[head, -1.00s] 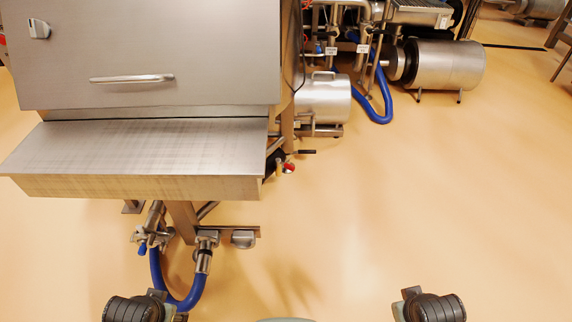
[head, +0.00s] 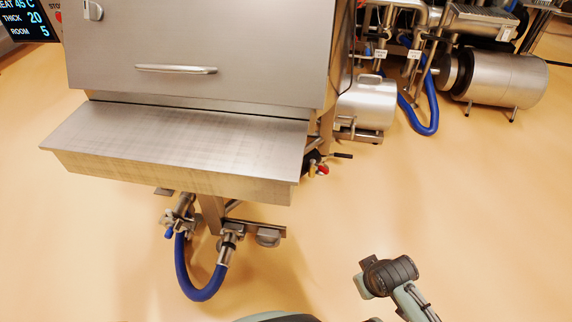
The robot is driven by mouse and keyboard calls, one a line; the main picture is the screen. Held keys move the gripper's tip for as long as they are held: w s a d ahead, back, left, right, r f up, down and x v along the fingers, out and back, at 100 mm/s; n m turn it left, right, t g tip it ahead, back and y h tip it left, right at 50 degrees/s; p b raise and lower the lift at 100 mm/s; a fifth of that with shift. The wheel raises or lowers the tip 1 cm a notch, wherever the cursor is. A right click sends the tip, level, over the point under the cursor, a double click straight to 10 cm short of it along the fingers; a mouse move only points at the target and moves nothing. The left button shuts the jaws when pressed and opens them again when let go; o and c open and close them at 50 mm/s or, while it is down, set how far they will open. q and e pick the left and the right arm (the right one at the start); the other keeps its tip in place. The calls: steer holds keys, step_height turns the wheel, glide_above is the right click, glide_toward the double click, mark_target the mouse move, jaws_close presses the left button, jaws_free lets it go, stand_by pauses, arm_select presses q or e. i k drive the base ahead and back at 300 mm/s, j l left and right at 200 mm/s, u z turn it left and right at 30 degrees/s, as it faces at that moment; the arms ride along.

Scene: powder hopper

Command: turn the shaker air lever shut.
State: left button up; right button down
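A small lever valve with a dark handle (head: 342,155) and a red knob (head: 323,170) sits under the right side of the steel hopper housing (head: 200,45). The dark handle points to the right, roughly level. The valve body is small and partly hidden by the housing, and no label can be read, so I cannot tell whether this is the shaker air lever. Part of my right arm shows at the bottom right, well apart from the valve. I make out no fingers of either gripper.
A sloping steel shelf (head: 180,150) juts out in front of the housing. Below it hangs a blue hose (head: 184,275) on metal fittings. A steel motor (head: 366,103) and a larger steel cylinder (head: 508,80) stand behind on the right. The floor (head: 470,190) at the right is clear.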

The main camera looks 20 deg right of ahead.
mark_target(312, 162)
steer(key=i+l+u, duration=0.1)
steer(key=l+u, duration=0.25)
steer(key=l, duration=0.15)
steer(key=i+l+u, duration=0.1)
steer(key=l+u, duration=0.2)
steer(key=l, duration=0.25)
steer(key=l+u, duration=0.35)
steer(key=l, duration=1.55)
steer(key=k+l+u, duration=0.1)
steer(key=l, duration=0.65)
steer(key=k+l, duration=0.1)
steer(key=l, duration=0.7)
